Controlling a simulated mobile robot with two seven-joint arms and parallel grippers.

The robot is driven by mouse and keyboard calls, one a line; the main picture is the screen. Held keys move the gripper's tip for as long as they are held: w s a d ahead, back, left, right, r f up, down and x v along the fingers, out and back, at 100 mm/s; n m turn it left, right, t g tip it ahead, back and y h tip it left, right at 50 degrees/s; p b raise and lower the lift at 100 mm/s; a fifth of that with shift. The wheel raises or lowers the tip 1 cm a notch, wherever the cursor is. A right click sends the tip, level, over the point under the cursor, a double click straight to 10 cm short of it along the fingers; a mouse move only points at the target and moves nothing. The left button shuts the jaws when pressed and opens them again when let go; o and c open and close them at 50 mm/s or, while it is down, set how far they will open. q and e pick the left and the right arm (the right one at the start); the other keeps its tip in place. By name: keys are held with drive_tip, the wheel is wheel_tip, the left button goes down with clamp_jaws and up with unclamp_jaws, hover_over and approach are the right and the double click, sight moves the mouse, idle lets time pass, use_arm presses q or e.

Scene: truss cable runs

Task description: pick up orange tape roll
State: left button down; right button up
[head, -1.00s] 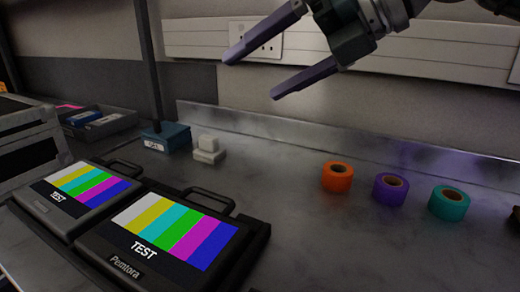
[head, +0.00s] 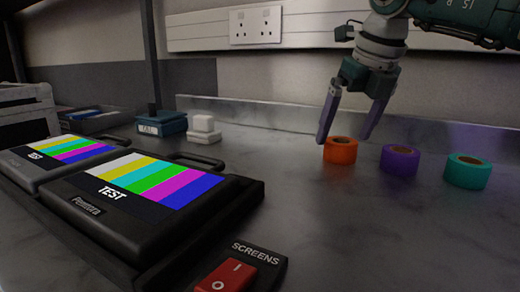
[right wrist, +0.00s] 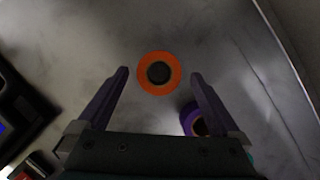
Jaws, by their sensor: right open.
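The orange tape roll (head: 340,151) lies flat on the grey worktop, leftmost of a row of three rolls. In the right wrist view the orange tape roll (right wrist: 159,73) shows from above, just past the fingertips and between their lines. My right gripper (head: 345,138) is open and points down just over the orange roll. In the right wrist view the open fingers of my right gripper (right wrist: 159,74) have nothing between them. I cannot tell the exact height of the tips over the roll. My left gripper is not in view.
A purple roll (head: 399,161) stands just right of the orange one, close to one finger in the right wrist view. A teal roll (head: 467,171) is further right. Two test screens (head: 150,190) and a red switch (head: 226,276) are at left and front. The front-right worktop is clear.

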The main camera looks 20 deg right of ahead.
sight(342, 141)
drive_tip(key=shift+x, duration=1.55)
drive_tip(key=shift+c, duration=0.2)
drive_tip(key=c, duration=1.3)
drive_tip(key=shift+r, duration=0.15)
